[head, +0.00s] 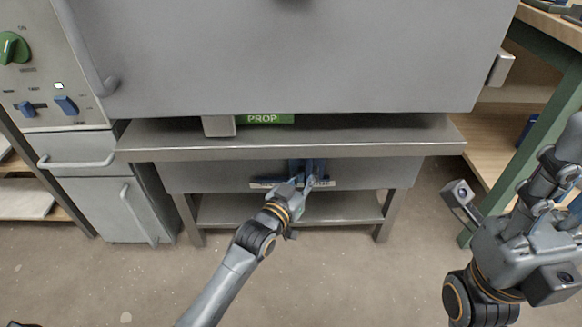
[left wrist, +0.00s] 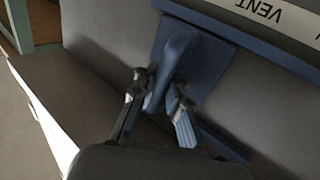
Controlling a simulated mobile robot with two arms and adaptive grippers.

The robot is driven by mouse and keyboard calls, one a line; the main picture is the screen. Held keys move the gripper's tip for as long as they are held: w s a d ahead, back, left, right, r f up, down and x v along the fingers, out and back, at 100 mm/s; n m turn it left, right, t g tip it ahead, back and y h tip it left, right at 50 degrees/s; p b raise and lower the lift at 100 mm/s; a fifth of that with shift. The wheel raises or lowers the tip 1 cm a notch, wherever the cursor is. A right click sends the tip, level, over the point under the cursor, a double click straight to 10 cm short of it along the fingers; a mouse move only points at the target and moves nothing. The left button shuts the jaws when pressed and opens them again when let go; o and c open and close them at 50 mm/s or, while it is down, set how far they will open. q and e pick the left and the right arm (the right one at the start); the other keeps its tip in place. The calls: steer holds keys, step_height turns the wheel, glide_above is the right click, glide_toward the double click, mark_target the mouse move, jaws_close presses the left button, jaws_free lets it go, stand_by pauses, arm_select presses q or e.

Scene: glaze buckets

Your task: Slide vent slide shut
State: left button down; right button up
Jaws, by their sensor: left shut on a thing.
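The vent slide is a blue plate with an upright blue tab (head: 309,167) on the grey front panel below the kiln's stand top. A white label strip (head: 322,184) runs along it. In the left wrist view, the tab (left wrist: 177,58) stands out from the blue plate (left wrist: 215,65), and "VENT" shows upside down on the label (left wrist: 268,12). My left gripper (head: 302,184) is shut on the tab, one finger on each side of it in the left wrist view (left wrist: 158,98). The vent opening itself cannot be made out. My right gripper (head: 556,172) is at the right, away from the slide.
The large grey kiln (head: 300,60) fills the top, above the stand's metal edge (head: 290,153). A green "PROP" label (head: 264,119) is under it. A control panel and drawer cabinet (head: 105,205) stand left. A green-legged bench (head: 530,135) is right. The floor in front is clear.

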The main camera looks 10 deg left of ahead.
arm_select(q)
steer(key=shift+s+d+f, duration=0.1)
steer(key=shift+d+f, duration=0.05)
steer(key=shift+d, duration=0.25)
steer(key=c, duration=1.6)
jaws_free()
steer(key=shift+s+a, duration=0.15)
steer(key=shift+s, duration=0.05)
steer(key=v, duration=1.1)
steer(key=shift+s+a, duration=0.15)
steer(key=shift+s, duration=0.15)
